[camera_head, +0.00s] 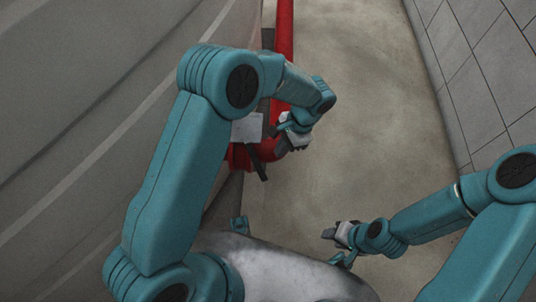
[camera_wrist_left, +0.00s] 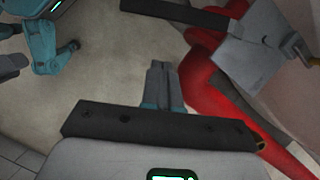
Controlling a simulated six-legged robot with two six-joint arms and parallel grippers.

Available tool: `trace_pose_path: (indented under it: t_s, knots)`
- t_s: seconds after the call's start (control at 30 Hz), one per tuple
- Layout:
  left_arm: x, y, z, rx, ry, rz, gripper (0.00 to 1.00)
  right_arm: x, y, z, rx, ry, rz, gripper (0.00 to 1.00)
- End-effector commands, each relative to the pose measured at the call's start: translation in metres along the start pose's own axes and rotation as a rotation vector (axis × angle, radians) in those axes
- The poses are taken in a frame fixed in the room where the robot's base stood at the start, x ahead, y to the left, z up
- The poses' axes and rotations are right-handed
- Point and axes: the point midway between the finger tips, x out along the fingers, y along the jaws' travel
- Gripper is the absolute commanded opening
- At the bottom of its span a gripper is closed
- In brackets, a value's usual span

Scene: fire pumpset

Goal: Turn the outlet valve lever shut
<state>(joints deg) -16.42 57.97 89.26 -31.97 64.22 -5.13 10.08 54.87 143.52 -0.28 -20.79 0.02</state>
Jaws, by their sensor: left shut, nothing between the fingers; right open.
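The outlet valve lever is a dark flat bar (camera_head: 258,165) beside the red pipe in the head view. In the left wrist view the lever (camera_wrist_left: 175,13) runs across the top, from the grey valve block (camera_wrist_left: 250,58) out to the left. The block also shows in the head view (camera_head: 247,128). My left gripper (camera_head: 284,150) is shut and empty, just right of the lever. In the left wrist view its closed fingertips (camera_wrist_left: 158,68) point toward the lever with a visible gap. My right gripper (camera_head: 332,242) is open and empty, low over the floor, away from the valve.
The red pipe (camera_head: 284,30) runs along the left wall (camera_head: 90,90) and bends near the valve. A tiled wall (camera_head: 485,75) stands at the right. The concrete floor (camera_head: 370,120) between them is clear. A small brass part (camera_wrist_left: 314,60) shows beside the block.

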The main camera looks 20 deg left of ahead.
Motion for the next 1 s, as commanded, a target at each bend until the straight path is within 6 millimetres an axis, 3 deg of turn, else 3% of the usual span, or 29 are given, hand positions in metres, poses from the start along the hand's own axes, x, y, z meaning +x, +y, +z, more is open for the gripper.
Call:
trace_pose_path:
  t_s: [0.03,0.33,1.0]
  knots:
    - [0.013,0.0,0.0,0.0,-0.003,0.002,0.0,0.006,0.002,0.0,0.0,0.0,0.0,0.43]
    - [0.023,-0.002,0.032,-0.004,0.001,0.002,0.0,0.011,0.004,0.0,0.0,0.0,0.0,0.43]
    - [0.026,-0.001,0.042,0.042,0.0,-0.017,0.0,0.011,0.004,0.0,0.0,0.0,0.0,0.43]
